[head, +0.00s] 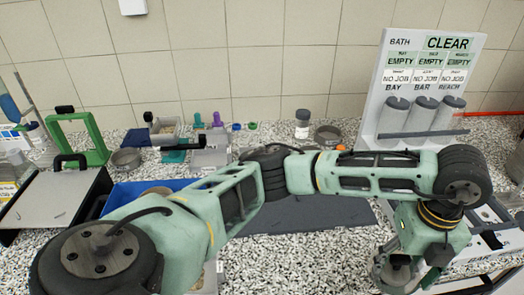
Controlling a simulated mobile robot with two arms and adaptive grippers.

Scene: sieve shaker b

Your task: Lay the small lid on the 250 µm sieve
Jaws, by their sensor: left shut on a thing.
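My left arm reaches across the whole front of the view from left to right. My left gripper (398,278) is at the lower right, low over the speckled bench, pointing down. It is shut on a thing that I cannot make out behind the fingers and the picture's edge. I cannot pick out the small lid. A round metal sieve-like pan (127,157) stands at the back left, and another round metal dish (328,135) stands at the back middle. I cannot read a mesh size on either, so I cannot tell which is the 250 µm sieve. My right gripper is not in view.
A white status board (427,62) with grey cylinders stands at the back right. A green frame (98,140) stands at the left, near a grey-topped unit (55,195). A dark mat (320,215) and blue tray (122,192) lie partly behind my arm. A jar (302,124) stands at the back.

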